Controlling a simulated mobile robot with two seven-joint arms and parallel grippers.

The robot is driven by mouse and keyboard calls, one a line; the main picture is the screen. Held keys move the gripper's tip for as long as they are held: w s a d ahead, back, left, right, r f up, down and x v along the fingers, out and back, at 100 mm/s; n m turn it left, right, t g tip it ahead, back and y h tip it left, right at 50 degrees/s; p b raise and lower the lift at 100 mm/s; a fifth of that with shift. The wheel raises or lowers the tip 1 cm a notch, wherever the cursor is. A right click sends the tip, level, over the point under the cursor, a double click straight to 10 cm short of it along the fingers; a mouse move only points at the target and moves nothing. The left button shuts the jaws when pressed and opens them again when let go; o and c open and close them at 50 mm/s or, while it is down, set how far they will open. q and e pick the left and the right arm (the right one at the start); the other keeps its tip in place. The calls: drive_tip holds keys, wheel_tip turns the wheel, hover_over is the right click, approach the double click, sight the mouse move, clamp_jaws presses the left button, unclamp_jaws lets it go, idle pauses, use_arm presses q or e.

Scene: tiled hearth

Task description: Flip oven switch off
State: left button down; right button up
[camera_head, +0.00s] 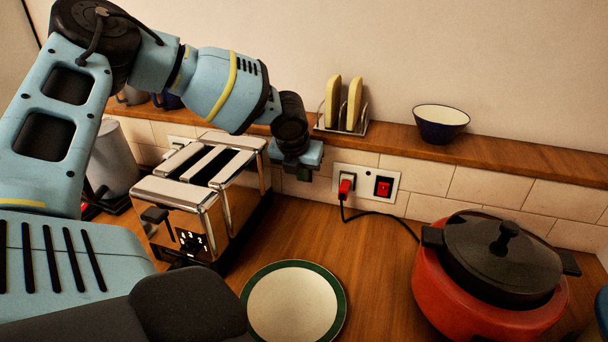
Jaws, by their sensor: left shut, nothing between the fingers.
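The red rocker switch (383,187) sits on a white wall plate (368,176) in the tiled backsplash. I cannot tell the switch's on or off position. My left gripper (303,174) is shut and empty, at the wall above the toaster's right side. It is left of the plate and apart from the switch; its fingertips are small and dark here. My right gripper is not in view.
A chrome toaster (196,203) stands below my left arm. A green-rimmed plate (293,304) lies in front. A red cooker (487,297) with a black lid (503,252) stands at right. The wooden shelf (480,150) above holds a toast rack (358,126) and a bowl (440,124).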

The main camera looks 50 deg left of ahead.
use_arm(q)
drive_tip(key=shift+r+p, duration=0.4)
drive_tip(key=shift+r, duration=0.45)
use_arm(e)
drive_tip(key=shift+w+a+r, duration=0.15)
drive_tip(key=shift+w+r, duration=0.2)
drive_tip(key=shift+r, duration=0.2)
use_arm(q)
drive_tip(key=v, duration=0.7)
drive_tip(key=shift+r+p, duration=0.4)
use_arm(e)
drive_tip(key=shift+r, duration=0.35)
use_arm(q)
drive_tip(key=shift+s, duration=0.1)
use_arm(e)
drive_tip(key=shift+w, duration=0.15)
